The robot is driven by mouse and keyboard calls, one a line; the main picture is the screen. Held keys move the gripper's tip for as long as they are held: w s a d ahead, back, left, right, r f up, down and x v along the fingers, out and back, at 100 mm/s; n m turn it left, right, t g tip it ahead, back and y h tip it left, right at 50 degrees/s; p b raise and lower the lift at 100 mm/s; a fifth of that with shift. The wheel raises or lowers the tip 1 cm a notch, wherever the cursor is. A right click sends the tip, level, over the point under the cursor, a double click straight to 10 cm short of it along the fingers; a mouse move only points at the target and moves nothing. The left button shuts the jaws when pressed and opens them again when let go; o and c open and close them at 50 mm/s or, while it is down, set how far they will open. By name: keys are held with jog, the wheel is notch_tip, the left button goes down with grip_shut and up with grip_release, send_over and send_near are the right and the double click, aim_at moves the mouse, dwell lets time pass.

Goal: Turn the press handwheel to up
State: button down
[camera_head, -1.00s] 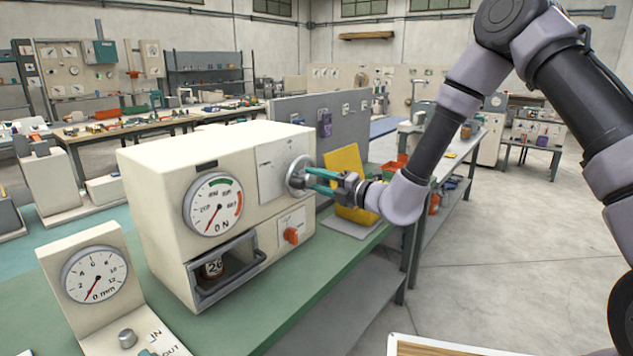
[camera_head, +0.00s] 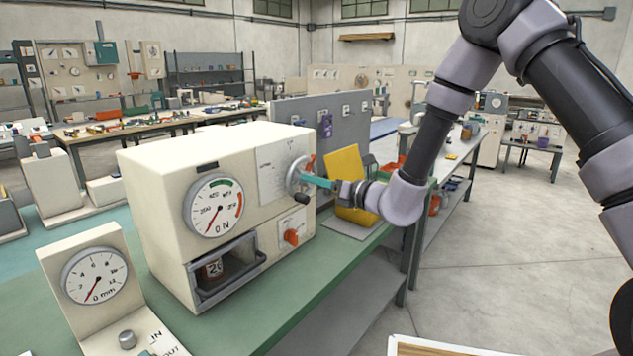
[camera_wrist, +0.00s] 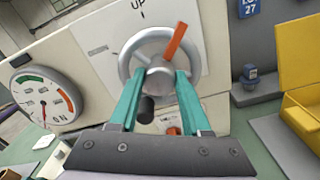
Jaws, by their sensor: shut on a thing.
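The press handwheel (camera_head: 293,178) is a round grey wheel on the right part of the cream press front. In the wrist view the handwheel (camera_wrist: 128,52) has an orange marker (camera_wrist: 174,41) pointing up and to the right, and a black knob (camera_wrist: 147,109) low on it. The "UP" label (camera_wrist: 138,5) and its tick are above the wheel, left of the orange marker. My gripper (camera_wrist: 159,74) has its teal fingers on either side of the hub and is shut on the handwheel. The fingertips partly hide the lower rim.
The press (camera_head: 160,165) stands on a green bench (camera_head: 330,265). A dial gauge (camera_head: 214,206), an orange knob (camera_head: 291,237) and an open recess holding a small jar (camera_head: 214,268) are on its front. A yellow holder (camera_head: 344,165) stands close behind my gripper. A gauge stand (camera_head: 95,275) is at front left.

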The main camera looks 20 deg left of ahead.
jog(key=shift+s+f+n, duration=0.1)
jog(key=shift+n, duration=1.95)
jog(key=shift+s+n, duration=0.1)
jog(key=shift+n, duration=1.95)
jog(key=shift+c, duration=1.8)
grip_release()
jog(key=shift+d, duration=0.1)
jog(key=v, duration=1)
jog(key=shift+s+d, duration=0.15)
jog(key=shift+d, duration=0.1)
